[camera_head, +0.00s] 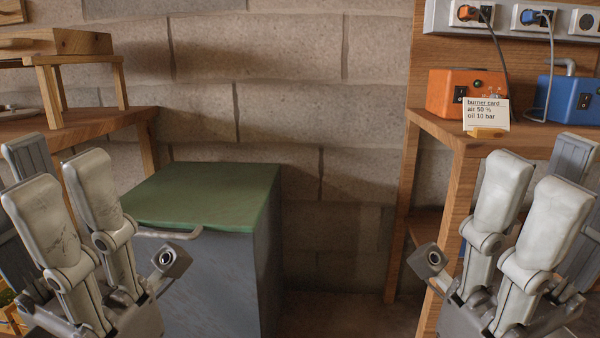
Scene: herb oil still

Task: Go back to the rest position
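My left gripper (58,178) is at the lower left with its pale fingers pointing up. The fingers stand apart, and I see nothing held between them. My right gripper (545,180) is at the lower right, also with its fingers up, apart and empty. The two grippers are far from each other, one at each side of the view. The lower parts of both are cut off by the picture's bottom edge.
A green-topped grey cabinet (215,198) stands behind my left gripper. A wooden shelf (95,125) is at the left. At the right, a wooden bench (440,128) bears an orange box (450,93), a blue box (572,98) and a burner card (487,114). The middle is clear.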

